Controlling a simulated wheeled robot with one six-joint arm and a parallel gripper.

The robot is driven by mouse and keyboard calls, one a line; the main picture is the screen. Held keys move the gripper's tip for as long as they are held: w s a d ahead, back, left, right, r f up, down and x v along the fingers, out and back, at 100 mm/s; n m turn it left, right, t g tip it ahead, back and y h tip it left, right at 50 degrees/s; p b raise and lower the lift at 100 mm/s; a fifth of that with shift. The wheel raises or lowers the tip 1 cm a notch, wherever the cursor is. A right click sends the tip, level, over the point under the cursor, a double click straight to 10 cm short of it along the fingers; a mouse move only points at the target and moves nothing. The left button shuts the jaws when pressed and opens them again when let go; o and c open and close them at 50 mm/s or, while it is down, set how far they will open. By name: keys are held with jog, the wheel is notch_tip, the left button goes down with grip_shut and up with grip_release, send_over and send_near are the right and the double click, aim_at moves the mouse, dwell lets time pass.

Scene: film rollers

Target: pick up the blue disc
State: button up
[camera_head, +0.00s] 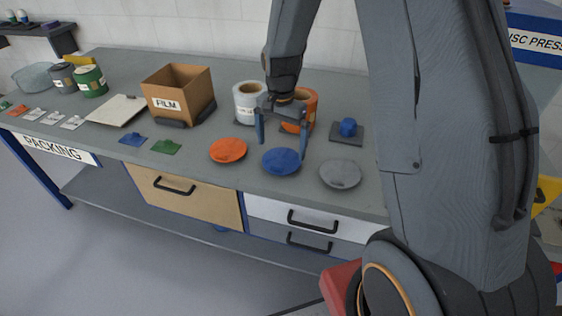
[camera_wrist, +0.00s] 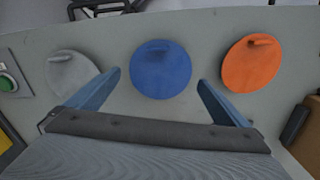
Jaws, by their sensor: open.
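The blue disc (camera_head: 281,162) lies flat on the grey bench near its front edge, between an orange disc (camera_head: 229,150) on the left and a grey disc (camera_head: 340,174) on the right. My gripper (camera_head: 281,148) is open and empty above and just behind the blue disc. In the wrist view the blue disc (camera_wrist: 161,69) lies ahead between my two spread fingers (camera_wrist: 158,90), with a small raised grip at its top. The grey disc (camera_wrist: 72,73) is at the left there and the orange disc (camera_wrist: 251,63) at the right. I cannot tell the exact gap above the bench.
A white roll (camera_head: 249,102) and an orange roll (camera_head: 305,105) stand behind my gripper. A blue knob on a dark plate (camera_head: 347,135) is to the right. The FILM box (camera_head: 179,93) and clipboard (camera_head: 117,110) are left. Drawers with handles (camera_head: 312,222) are below the front edge.

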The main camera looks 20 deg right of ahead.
aim_at(281, 160)
jog(key=shift+w+f+p, duration=0.1)
jog(key=shift+f+p, duration=1.05)
jog(key=shift+f, duration=1.75)
jog(key=c, duration=0.7)
jog(key=shift+r, duration=0.1)
jog(key=shift+c, duration=0.2)
